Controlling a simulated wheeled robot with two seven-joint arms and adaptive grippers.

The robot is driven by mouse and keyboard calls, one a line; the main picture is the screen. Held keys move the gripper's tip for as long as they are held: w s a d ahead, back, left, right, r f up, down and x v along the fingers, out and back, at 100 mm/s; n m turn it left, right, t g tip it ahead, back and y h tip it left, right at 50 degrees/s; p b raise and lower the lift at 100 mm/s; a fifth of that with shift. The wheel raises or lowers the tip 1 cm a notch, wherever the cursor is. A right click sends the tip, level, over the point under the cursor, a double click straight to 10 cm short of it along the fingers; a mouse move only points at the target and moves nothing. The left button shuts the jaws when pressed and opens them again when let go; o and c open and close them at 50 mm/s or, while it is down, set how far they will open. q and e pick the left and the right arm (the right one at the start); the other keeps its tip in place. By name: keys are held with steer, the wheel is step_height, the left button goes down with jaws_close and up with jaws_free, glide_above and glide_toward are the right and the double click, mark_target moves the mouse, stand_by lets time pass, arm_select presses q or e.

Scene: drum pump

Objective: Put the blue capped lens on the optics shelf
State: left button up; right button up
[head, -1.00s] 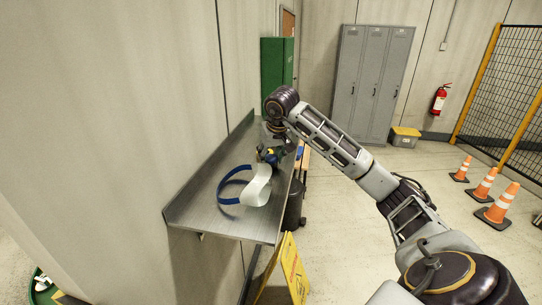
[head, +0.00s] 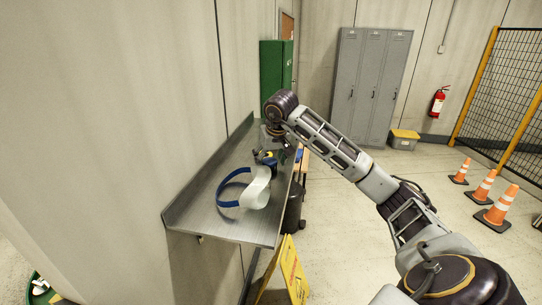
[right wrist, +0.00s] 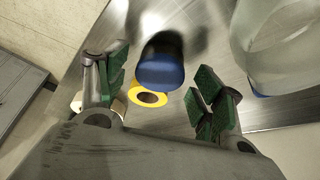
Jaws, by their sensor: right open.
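The blue capped lens (right wrist: 162,72), with a dark body behind a blue cap, shows in the right wrist view between the fingers of my right gripper (right wrist: 157,80). The gripper is open, with a gap on both sides of the lens. In the head view the gripper (head: 275,142) is over the far part of a grey metal wall shelf (head: 205,205). Something small and blue (head: 263,157) shows just below it there, partly covered by the gripper. I cannot tell whether the lens touches the shelf. My left gripper is out of view.
A clear visor with a blue band (head: 256,190) lies on the shelf's near half. A yellow ring (right wrist: 149,95) is close to the lens. The wall bounds the shelf's left side. A yellow floor sign (head: 292,270) stands below.

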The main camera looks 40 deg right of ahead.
steer(key=shift+r, duration=0.2)
steer(key=b+v, duration=0.1)
steer(key=v, duration=1)
steer(key=shift+s+r, duration=0.25)
steer(key=shift+r, duration=0.1)
stand_by(0.5)
steer(key=shift+o, duration=0.5)
steer(key=shift+s, duration=0.1)
